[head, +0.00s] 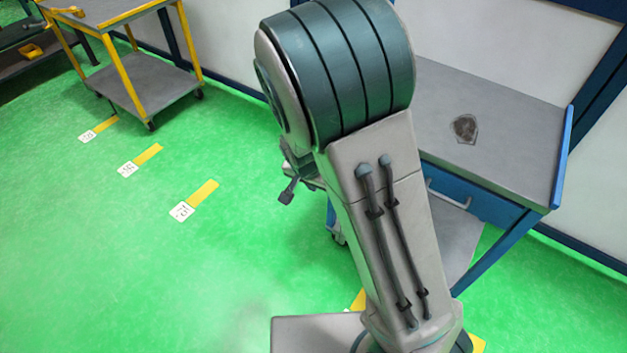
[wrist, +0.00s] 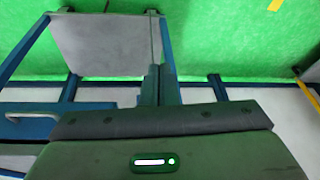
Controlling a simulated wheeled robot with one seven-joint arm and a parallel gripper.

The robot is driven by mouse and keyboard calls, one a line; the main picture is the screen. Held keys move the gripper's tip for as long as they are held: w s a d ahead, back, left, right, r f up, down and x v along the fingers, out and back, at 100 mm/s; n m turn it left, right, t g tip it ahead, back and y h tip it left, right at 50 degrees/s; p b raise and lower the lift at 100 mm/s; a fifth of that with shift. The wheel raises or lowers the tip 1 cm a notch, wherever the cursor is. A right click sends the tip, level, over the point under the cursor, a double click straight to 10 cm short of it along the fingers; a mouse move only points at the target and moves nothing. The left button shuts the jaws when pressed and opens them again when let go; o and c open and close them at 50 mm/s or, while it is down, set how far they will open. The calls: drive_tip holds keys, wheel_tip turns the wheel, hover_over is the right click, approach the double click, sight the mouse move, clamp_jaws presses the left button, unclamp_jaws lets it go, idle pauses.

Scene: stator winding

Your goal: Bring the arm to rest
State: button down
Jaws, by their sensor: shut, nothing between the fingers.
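My arm rises through the middle of the head view, bent over at a large grey and dark green joint, and it hides most of my gripper. A small dark end part of my gripper (head: 287,196) shows left of the arm, above the floor. In the wrist view the two fingers of my gripper (wrist: 159,72) are together with nothing between them. They are in front of the blue-framed workbench and its lower shelf (wrist: 105,42). I see no contact between the fingers and the bench.
A yellow-framed cart (head: 140,88) stands at the upper left. Green floor with yellow markers (head: 202,193) is clear at left.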

drive_tip(key=shift+w, duration=0.1)
idle(0.3)
drive_tip(key=s+d+r+n, duration=0.2)
drive_tip(key=s+d+r, duration=0.4)
drive_tip(key=s+r, duration=0.3)
drive_tip(key=s+d+r+n+y+p, duration=0.1)
drive_tip(key=s+d+r+n, duration=0.2)
drive_tip(key=s+d+r, duration=0.3)
wheel_tip(320, 180, up, 4)
drive_tip(key=s, duration=0.2)
drive_tip(key=shift+s+g, duration=0.3)
drive_tip(key=shift+s, duration=0.05)
drive_tip(key=shift+d, duration=0.1)
